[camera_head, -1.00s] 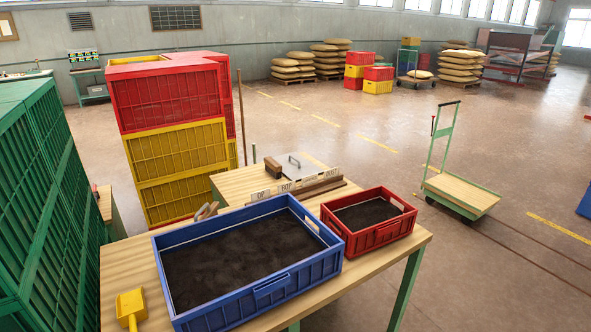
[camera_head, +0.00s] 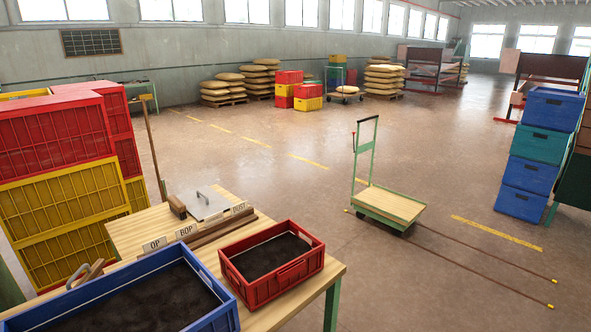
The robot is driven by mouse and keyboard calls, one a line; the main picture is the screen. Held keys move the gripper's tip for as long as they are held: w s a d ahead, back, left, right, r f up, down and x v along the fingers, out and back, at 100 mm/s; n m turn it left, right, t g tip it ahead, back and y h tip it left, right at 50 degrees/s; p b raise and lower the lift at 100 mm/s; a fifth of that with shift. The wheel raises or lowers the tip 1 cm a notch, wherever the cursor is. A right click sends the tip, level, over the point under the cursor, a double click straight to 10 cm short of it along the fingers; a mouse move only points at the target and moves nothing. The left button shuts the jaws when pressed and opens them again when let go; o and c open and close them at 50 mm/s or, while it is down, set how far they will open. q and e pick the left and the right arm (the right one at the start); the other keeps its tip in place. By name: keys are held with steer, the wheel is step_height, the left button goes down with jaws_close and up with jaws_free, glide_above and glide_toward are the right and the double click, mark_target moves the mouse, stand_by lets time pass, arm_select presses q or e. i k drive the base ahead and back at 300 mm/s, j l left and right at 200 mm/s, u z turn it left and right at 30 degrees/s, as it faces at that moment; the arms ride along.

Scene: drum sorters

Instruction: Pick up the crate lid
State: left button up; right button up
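A flat grey plate with a raised handle (camera_head: 207,205) lies at the back of the wooden table (camera_head: 263,298). It is the only lid-like thing I see, but I cannot tell for sure that it is the crate lid. A red crate (camera_head: 262,289) and a blue crate (camera_head: 218,318), both filled with dark material, stand open on the table in front of it. The blue crate is cut off by the bottom edge. Neither of my grippers is in view.
Label cards and a wooden bar (camera_head: 222,231) lie between plate and crates. Red and yellow crates (camera_head: 62,215) are stacked at left. A green cart (camera_head: 390,206) stands on clear floor. Blue and green crates (camera_head: 536,160) are stacked at right.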

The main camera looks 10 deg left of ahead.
mark_target(202, 202)
steer(key=i+l+z, duration=0.55)
steer(key=z, duration=0.2)
steer(key=i+z, duration=0.35)
steer(key=i+l, duration=0.15)
steer(key=i, duration=0.7)
steer(key=i+l, duration=0.15)
steer(key=i, duration=0.65)
steer(key=i+j+u, duration=0.1)
steer(key=i+u, duration=0.65)
steer(key=u, duration=0.15)
steer(key=i+l+u, duration=0.15)
steer(key=i+u, duration=0.25)
steer(key=i+j+u, duration=0.15)
steer(key=i+u, duration=0.15)
steer(key=u, duration=0.2)
steer(key=i+u, duration=0.3)
steer(key=u, duration=0.15)
steer(key=i+l+u, duration=0.1)
steer(key=i+u, duration=0.25)
steer(key=u, duration=0.15)
